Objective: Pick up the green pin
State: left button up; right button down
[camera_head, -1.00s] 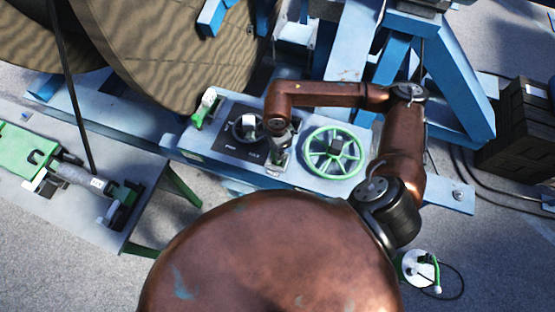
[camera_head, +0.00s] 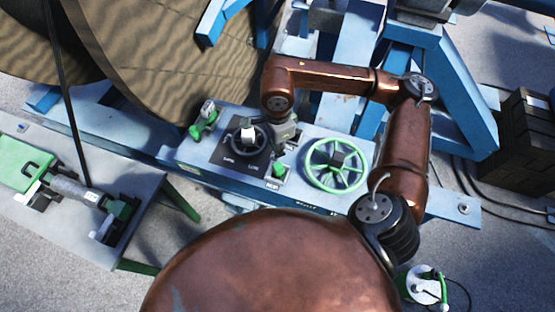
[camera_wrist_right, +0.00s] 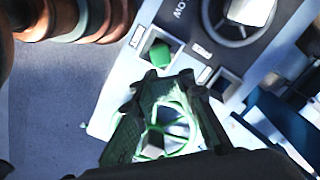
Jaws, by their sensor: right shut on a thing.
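A small green block-shaped piece (camera_head: 279,170), which looks like the green pin, sits in a square holder at the front of the blue-grey control panel (camera_head: 205,155). In the right wrist view the green piece (camera_wrist_right: 160,54) is apart from the fingers. A second, dark square socket (camera_wrist_right: 225,85) lies beside it. My right gripper (camera_head: 283,142) is above the panel, just behind the green piece. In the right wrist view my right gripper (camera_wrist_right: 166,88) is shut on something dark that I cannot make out. My left gripper is not in view.
A black round dial (camera_head: 246,138) with a white handle and a green handwheel (camera_head: 336,164) flank my right gripper. A green lever (camera_head: 204,118) stands at the panel's left. A large cable reel (camera_head: 170,50) is behind. A grey bench (camera_head: 75,225) stands left.

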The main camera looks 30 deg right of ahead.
notch_tip(320, 180, up, 6)
jog(key=b, duration=0.1)
jog(key=shift+r, duration=0.25)
jog(key=c, duration=0.6)
grip_release()
jog(key=shift+o, duration=0.2)
